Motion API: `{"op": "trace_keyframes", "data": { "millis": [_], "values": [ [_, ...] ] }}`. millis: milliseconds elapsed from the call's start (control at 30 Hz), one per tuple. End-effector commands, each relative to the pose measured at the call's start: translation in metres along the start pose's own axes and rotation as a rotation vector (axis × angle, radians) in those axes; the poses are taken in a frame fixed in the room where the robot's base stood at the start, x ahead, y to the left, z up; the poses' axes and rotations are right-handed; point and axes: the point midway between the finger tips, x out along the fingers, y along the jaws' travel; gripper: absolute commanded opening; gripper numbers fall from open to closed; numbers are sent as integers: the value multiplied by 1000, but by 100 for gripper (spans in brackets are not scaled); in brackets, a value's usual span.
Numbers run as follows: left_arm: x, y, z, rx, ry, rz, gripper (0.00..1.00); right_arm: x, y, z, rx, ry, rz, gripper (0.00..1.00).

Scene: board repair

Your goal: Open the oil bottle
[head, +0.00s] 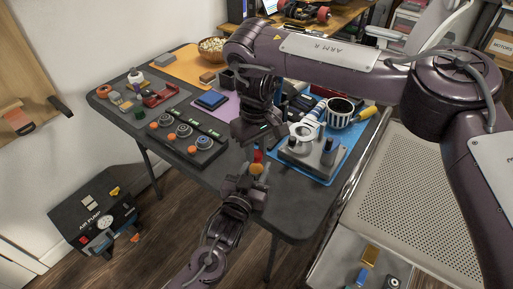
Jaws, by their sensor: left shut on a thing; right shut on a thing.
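The oil bottle (257,169) is small and yellow-orange, with a red cap (258,156) at its top. It is held above the front part of the dark table. My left gripper (255,173) comes up from below and is shut on the bottle's body. My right gripper (257,149) comes down from above and is shut at the red cap. The fingers of both grippers partly hide the bottle. I cannot tell whether the cap is apart from the bottle.
A grey device (312,152) stands on a blue mat (345,150) to the right, beside a striped cup (340,112). A dark unit with several knobs (186,142) lies left. An air pump (100,220) stands on the floor. The table's front edge is clear.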

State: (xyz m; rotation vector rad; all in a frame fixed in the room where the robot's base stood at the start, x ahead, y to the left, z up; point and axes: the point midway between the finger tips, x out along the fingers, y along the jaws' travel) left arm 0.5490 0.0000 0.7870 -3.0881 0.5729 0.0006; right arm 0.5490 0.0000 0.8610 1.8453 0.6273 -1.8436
Motion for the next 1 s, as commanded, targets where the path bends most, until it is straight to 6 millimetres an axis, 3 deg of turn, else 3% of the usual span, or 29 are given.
{"op": "trace_keyframes", "data": {
  "millis": [1000],
  "values": [
    [0, -1, 0, 0, 1, -1, 0, -2, 1, 0, -2293, -1, 0, 0]
  ]
}}
